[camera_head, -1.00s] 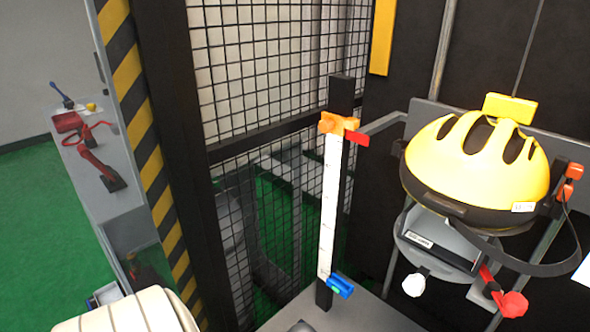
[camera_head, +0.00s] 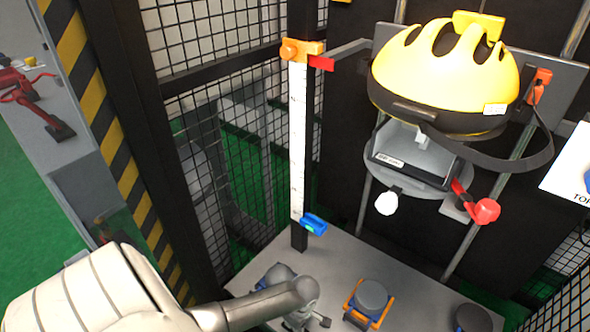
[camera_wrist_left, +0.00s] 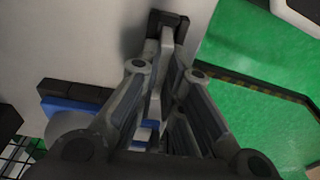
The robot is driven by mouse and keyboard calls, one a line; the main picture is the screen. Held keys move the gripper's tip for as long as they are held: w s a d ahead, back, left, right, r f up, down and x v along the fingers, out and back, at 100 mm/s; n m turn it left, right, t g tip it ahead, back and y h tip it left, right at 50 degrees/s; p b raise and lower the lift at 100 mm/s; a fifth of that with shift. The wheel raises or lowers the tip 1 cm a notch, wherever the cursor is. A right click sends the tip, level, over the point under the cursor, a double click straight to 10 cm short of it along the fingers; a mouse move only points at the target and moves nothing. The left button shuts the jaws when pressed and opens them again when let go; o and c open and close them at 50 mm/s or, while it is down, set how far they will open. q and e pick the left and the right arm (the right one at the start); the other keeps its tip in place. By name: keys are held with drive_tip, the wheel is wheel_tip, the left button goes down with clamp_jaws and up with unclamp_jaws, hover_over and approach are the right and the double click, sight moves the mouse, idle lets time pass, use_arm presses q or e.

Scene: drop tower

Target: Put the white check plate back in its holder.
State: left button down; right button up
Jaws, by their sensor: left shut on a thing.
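My left arm comes in from the lower left in the head view. Its gripper (camera_head: 310,318) is low over the grey base plate (camera_head: 345,260), beside the blue-edged holder (camera_head: 259,272). In the left wrist view its fingers (camera_wrist_left: 167,40) are closed together with dark tips. A thin pale piece between the fingers (camera_wrist_left: 155,108) seems to be the white check plate, mostly hidden by the fingers. A blue part with a dark block (camera_wrist_left: 75,95) lies left of the fingers there. I cannot tell which part is the plate's holder. My right gripper is not in view.
An orange-edged holder with a grey disc (camera_head: 371,296) and a dark disc (camera_head: 472,318) stand to the right. A white scale (camera_head: 298,145) with a blue slider (camera_head: 313,224) rises behind. A yellow helmet (camera_head: 445,75) hangs above. Wire mesh (camera_head: 215,130) closes the back.

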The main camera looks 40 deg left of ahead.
use_arm(q)
drive_tip(key=shift+f, duration=0.15)
idle(0.8)
drive_tip(key=c, duration=1.5)
unclamp_jaws()
wheel_tip(320, 180, up, 12)
drive_tip(key=d, duration=0.1)
drive_tip(key=shift+d, duration=0.25)
drive_tip(key=shift+f, duration=0.1)
